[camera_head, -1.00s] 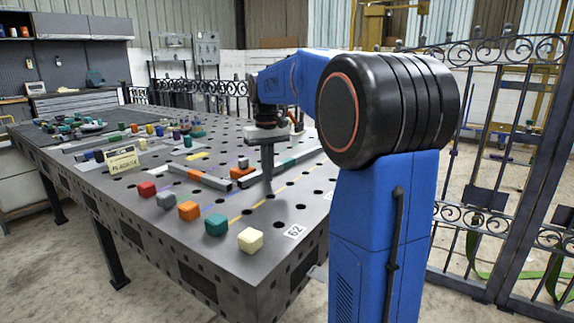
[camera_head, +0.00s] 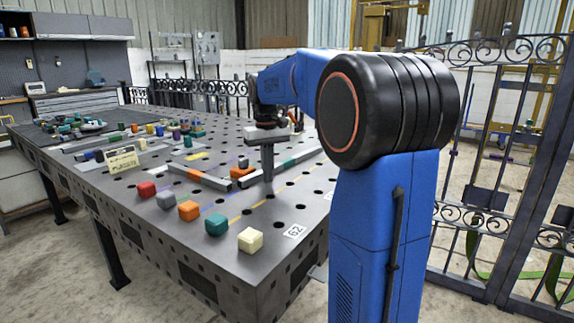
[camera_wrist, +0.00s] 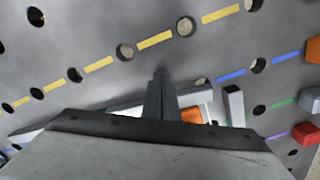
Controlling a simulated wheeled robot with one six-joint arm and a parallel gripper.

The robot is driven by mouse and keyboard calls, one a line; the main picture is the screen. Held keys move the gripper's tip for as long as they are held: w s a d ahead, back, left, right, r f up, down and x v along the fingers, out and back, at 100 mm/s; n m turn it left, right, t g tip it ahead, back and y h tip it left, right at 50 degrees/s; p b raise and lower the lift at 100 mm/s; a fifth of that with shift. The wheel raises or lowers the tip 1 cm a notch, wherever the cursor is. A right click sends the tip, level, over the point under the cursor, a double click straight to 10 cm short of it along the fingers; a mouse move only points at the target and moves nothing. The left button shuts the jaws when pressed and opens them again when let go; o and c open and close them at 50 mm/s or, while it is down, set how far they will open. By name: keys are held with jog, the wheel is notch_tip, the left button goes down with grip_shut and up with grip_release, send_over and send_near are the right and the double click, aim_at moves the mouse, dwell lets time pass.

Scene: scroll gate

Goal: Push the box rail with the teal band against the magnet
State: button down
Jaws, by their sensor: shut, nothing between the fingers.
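The grey box rail with the teal band (camera_head: 289,163) lies on the perforated table, running from beside my gripper toward the right in the head view. My gripper (camera_head: 268,179) is shut and empty, pointing down in front of that rail; contact cannot be told. In the wrist view its closed fingertips (camera_wrist: 160,74) show over bare table. Grey rail parts and an orange patch (camera_wrist: 192,115) show partly behind the gripper there. I cannot identify the magnet with certainty; a small orange and grey piece (camera_head: 241,171) sits near the rail's left end.
Another grey rail with an orange band (camera_head: 194,174) lies to the left. Red (camera_head: 146,189), grey, orange, teal and cream (camera_head: 250,240) blocks line the front. A yellow dashed line crosses the table (camera_head: 225,268). A label sign (camera_head: 122,159) stands left.

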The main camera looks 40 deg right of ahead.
jog(key=shift+w+a, duration=0.1)
jog(key=shift+w, duration=0.15)
jog(key=shift+w+a, duration=0.1)
jog(key=shift+w, duration=0.25)
jog(key=shift+w+a, duration=0.15)
jog(key=shift+w, duration=0.2)
dwell(0.3)
jog(key=shift+s, duration=0.2)
jog(key=shift+s+d, duration=0.25)
jog(key=shift+s, duration=0.25)
jog(key=shift+s+d, duration=0.2)
jog(key=shift+s, duration=0.3)
jog(key=shift+r, duration=0.1)
notch_tip(320, 180, up, 8)
dwell(0.7)
dwell(0.5)
